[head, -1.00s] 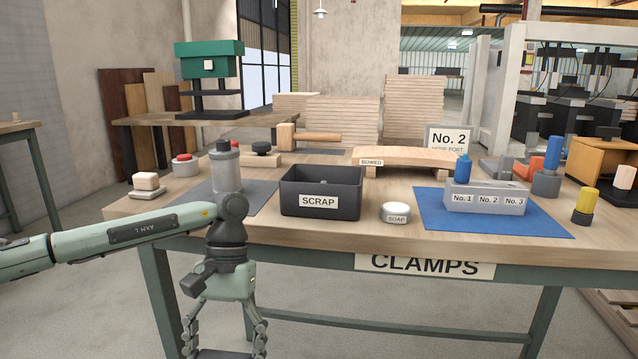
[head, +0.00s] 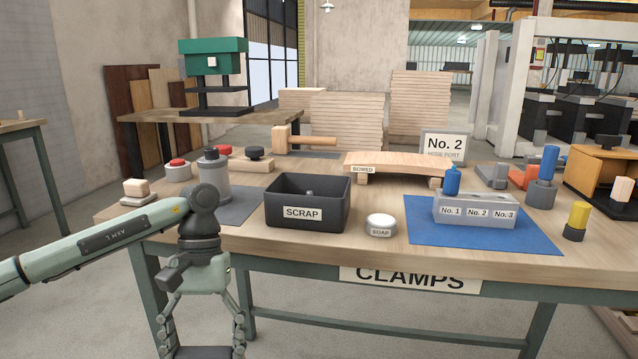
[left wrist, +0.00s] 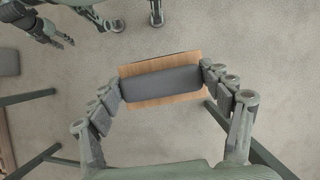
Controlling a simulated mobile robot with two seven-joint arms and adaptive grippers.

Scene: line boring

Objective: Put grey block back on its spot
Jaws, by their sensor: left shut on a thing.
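My left gripper (left wrist: 161,84) is shut on the grey block (left wrist: 160,83), a dark grey bar with a light wooden board showing along both long sides. The fingers press on its two short ends. In the head view my left gripper (head: 203,325) hangs in front of the table, below its top; only a dark sliver of the block (head: 203,352) shows at the bottom edge. My right gripper (left wrist: 92,33) is at the upper left of the left wrist view, its fingers apart and empty. I cannot tell which place is the block's spot.
A bowed board (head: 400,163) and mallet (head: 310,142) lie behind.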

